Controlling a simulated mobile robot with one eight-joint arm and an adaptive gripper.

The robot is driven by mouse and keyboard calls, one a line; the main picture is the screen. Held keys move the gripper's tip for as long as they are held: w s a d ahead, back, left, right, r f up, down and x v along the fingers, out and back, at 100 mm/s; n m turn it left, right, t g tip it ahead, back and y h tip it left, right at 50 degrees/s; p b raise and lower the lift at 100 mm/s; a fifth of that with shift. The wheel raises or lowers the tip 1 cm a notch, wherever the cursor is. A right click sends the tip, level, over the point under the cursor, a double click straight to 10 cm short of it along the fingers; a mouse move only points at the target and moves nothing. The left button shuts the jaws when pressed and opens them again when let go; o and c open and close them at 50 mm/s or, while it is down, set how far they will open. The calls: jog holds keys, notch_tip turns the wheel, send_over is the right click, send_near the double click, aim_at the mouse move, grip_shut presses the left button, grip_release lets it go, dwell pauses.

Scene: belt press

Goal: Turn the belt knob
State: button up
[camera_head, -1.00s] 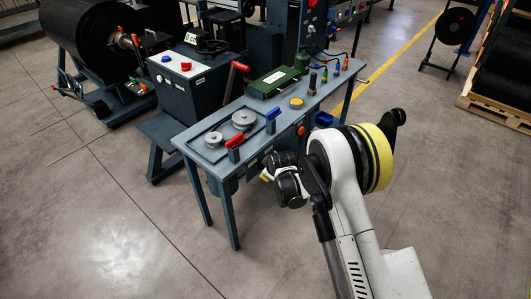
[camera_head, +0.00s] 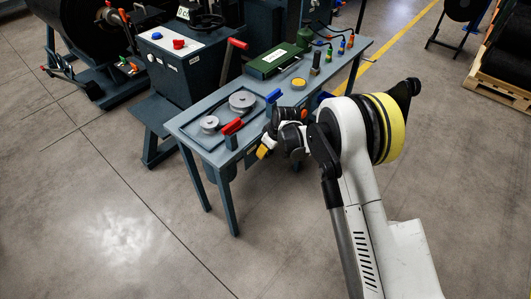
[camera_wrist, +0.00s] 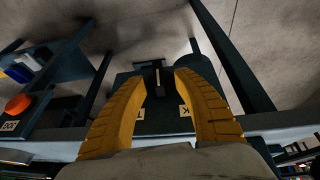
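In the wrist view a dark knob (camera_wrist: 158,82) stands out from a dark panel on the bench's front, with small pale labels on both sides. It appears to be the belt knob. My gripper (camera_wrist: 157,92) is open, with one yellow finger on each side of the knob in the picture. I see gaps between the fingers and the knob; I cannot tell how deep it lies between them. In the head view my gripper (camera_head: 262,151) is close to the bench's front edge, and the knob cannot be made out there.
The blue-grey bench (camera_head: 190,124) carries pulleys (camera_head: 242,101), a red handle (camera_head: 232,126), a blue handle (camera_head: 273,96) and a green box (camera_head: 273,64). An orange button (camera_wrist: 18,104) and a blue bin (camera_wrist: 22,68) are left of the knob in the wrist view. Open floor lies before the bench.

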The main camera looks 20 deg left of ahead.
jog(key=shift+f, duration=0.1)
grip_shut()
jog(key=shift+a, duration=0.1)
dwell(0.3)
jog(key=shift+s+a+f+n+t+h, duration=0.1)
jog(key=shift+s+n+t+h, duration=0.2)
jog(key=shift+t, duration=0.85)
jog(key=shift+s+a+f+n+t+h, duration=0.1)
jog(key=shift+s+f+n+t+h, duration=0.25)
jog(key=shift+t, duration=0.75)
jog(key=shift+s+a+r+n+t+h, duration=0.1)
jog(key=shift+n+t+h, duration=0.25)
jog(key=shift+t, duration=1.1)
